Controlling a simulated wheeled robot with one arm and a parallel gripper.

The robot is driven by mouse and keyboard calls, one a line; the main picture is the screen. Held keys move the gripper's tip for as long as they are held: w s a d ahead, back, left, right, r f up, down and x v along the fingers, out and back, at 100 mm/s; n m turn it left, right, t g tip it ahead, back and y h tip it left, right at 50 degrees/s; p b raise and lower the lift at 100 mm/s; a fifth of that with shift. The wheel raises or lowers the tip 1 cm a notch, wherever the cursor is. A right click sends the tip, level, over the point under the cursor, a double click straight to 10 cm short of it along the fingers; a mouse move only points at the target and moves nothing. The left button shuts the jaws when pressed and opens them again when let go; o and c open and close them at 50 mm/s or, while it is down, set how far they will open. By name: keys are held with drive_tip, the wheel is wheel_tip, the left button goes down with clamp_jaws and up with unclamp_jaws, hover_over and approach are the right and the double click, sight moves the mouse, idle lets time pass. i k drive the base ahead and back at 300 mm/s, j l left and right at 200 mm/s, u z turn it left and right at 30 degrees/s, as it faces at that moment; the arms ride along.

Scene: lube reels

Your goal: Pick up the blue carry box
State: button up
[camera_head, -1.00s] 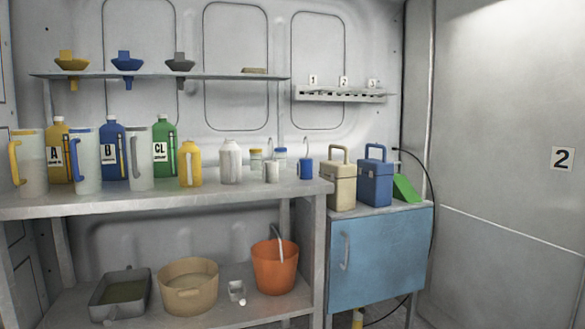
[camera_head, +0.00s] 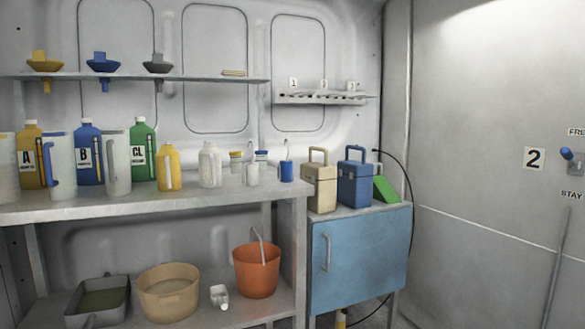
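The blue carry box (camera_head: 355,182) stands upright on top of the blue cabinet (camera_head: 362,255), with its handle raised. A beige carry box (camera_head: 319,188) of similar shape stands close on its left. A green wedge-shaped thing (camera_head: 385,188) is just to its right. My gripper is not in view.
A grey workbench (camera_head: 150,207) left of the cabinet holds bottles, jugs and jars. Its lower shelf holds a grey pan (camera_head: 97,303), a tan tub (camera_head: 168,293) and an orange bucket (camera_head: 256,270). A black cable (camera_head: 411,190) hangs right of the cabinet.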

sight(356, 178)
drive_tip(key=i+j+z, duration=0.45)
drive_tip(key=i+j, duration=0.25)
drive_tip(key=j, duration=0.1)
